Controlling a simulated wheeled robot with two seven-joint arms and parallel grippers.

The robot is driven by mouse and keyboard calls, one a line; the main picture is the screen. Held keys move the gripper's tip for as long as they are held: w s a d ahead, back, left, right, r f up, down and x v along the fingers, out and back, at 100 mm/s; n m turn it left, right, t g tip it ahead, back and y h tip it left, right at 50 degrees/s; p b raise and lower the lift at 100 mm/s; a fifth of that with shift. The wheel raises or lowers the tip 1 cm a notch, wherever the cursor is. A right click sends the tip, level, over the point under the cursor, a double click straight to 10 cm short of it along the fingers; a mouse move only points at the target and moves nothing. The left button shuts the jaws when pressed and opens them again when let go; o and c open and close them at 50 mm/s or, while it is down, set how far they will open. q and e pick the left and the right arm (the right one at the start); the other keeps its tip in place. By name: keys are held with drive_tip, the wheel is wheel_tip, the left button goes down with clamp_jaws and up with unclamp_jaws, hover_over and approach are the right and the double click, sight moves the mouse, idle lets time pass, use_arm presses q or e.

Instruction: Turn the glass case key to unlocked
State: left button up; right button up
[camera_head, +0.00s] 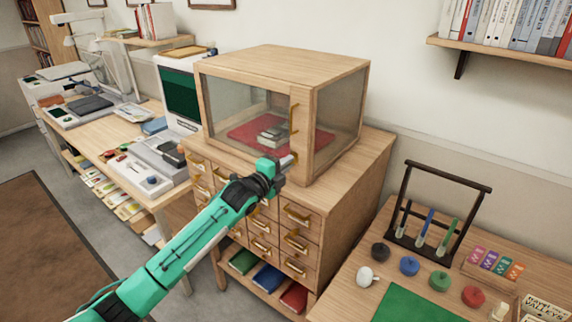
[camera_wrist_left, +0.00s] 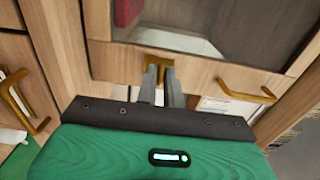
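The glass case (camera_head: 285,105) is a wooden box with glass panes on top of a drawer cabinet. Its door is shut, with a brass handle (camera_head: 294,118) near the right edge. In the left wrist view the brass key (camera_wrist_left: 160,63) sits at the wooden rail below the glass. My left gripper (camera_wrist_left: 162,82) has its two grey fingers close together, one on each side of the key, with brass showing between them. In the head view my left gripper (camera_head: 284,163) is at the case's lower front corner and hides the key. My right gripper is not in view.
The drawer cabinet (camera_head: 340,205) has brass pulls; one pull (camera_wrist_left: 248,92) is close right of my fingers. A table with a test tube rack (camera_head: 432,215) stands at the right, a cluttered desk (camera_head: 130,180) at the left.

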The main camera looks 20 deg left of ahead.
use_arm(q)
clamp_jaws()
drive_tip(key=shift+n, duration=0.3)
drive_tip(key=shift+r+n+p, duration=0.15)
drive_tip(key=shift+n+p, duration=0.8)
drive_tip(key=shift+n, duration=7.65)
drive_tip(key=shift+o, duration=2)
unclamp_jaws()
drive_tip(key=shift+o, duration=0.3)
drive_tip(key=shift+w, duration=0.1)
